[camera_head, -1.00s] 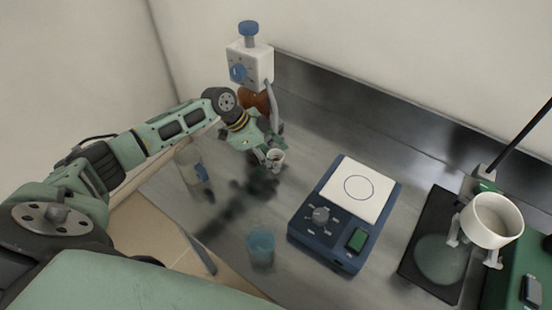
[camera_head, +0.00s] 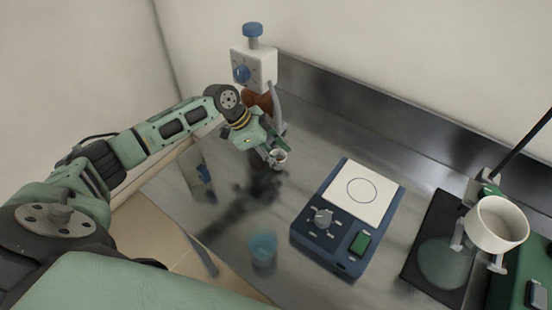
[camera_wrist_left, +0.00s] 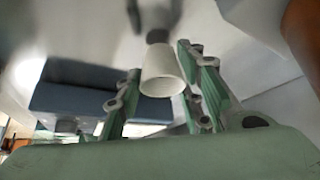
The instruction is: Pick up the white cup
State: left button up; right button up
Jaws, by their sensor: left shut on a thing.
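The small white cup (camera_head: 280,157) is at my left gripper (camera_head: 271,154), left of centre in the head view. In the left wrist view the white cup (camera_wrist_left: 161,72) shows between the two green fingers of the left gripper (camera_wrist_left: 160,88). The left gripper is shut on the cup and seems to hold it a little above the bench, with a dark shadow below. The fingers partly hide the cup in the head view. My right gripper is in neither view.
A blue hotplate (camera_head: 347,217) stands right of the cup. A blue-tinted beaker (camera_head: 263,249) stands in front, and a clear vessel (camera_head: 192,172) stands left. A white dispenser (camera_head: 253,65) on a brown bottle is behind. A larger white vessel (camera_head: 497,224) sits on a stand at right.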

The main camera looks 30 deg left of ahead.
pick_arm(q)
notch_tip(320, 180, up, 2)
jog(key=shift+r+b, duration=0.2)
jog(key=shift+b, duration=0.35)
jog(key=s+b, duration=0.1)
jog(key=s, duration=0.4)
jog(key=s+a+b, duration=0.1)
jog(key=s, duration=0.4)
jog(key=s+a+b, duration=0.1)
jog(key=s, duration=0.4)
jog(key=shift+s+a+f, duration=0.1)
jog(key=shift+s, duration=0.6)
jog(key=shift+s+a, duration=0.1)
jog(key=shift+s, duration=0.65)
